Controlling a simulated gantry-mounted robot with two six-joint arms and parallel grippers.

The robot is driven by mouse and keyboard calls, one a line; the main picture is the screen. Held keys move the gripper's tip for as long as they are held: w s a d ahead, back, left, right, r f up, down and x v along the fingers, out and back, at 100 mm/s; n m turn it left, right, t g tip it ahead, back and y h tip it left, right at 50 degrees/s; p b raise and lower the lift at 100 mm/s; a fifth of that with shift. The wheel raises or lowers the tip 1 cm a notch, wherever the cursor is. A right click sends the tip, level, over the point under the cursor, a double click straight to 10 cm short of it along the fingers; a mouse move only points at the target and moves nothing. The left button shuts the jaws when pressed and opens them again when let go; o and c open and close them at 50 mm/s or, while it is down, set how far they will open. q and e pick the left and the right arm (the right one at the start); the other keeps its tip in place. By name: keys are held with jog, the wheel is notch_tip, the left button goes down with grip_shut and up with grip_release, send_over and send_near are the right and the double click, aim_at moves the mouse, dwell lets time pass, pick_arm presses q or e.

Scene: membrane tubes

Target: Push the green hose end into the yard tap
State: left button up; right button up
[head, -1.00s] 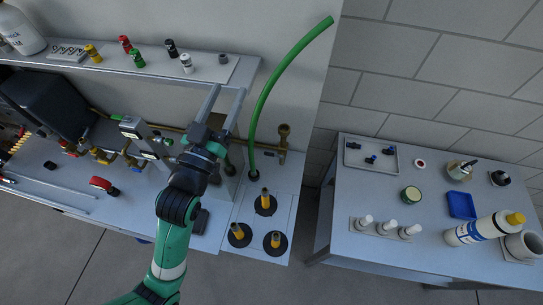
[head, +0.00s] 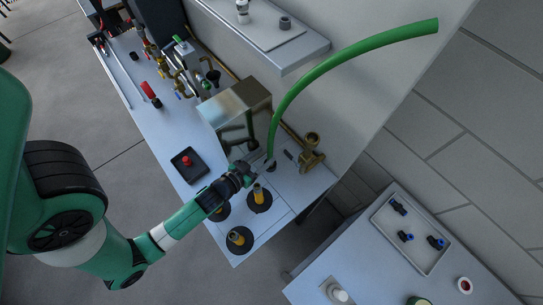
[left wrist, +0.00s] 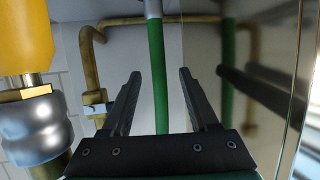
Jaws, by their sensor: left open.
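The brass yard tap (head: 311,152) is at the wall, just right of the hose's foot. My left gripper (head: 266,163) is low beside the hose's foot, with its fingers open. In the left wrist view the hose (left wrist: 157,75) stands upright in line with the gap between the open fingers (left wrist: 160,72). I cannot tell whether they touch it. My right gripper is not in view.
Yellow-topped posts on black discs (head: 237,240) stand close to my gripper; one yellow post (left wrist: 25,40) looms left in the wrist view. A metal box (head: 236,104) is just left of the hose. A shelf (head: 290,55) overhangs behind. A side table (head: 385,270) stands right.

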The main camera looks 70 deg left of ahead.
aim_at(272, 151)
pick_arm(q)
jog(key=x, duration=0.7)
jog(key=shift+w, duration=0.25)
grip_shut()
dwell(1.1)
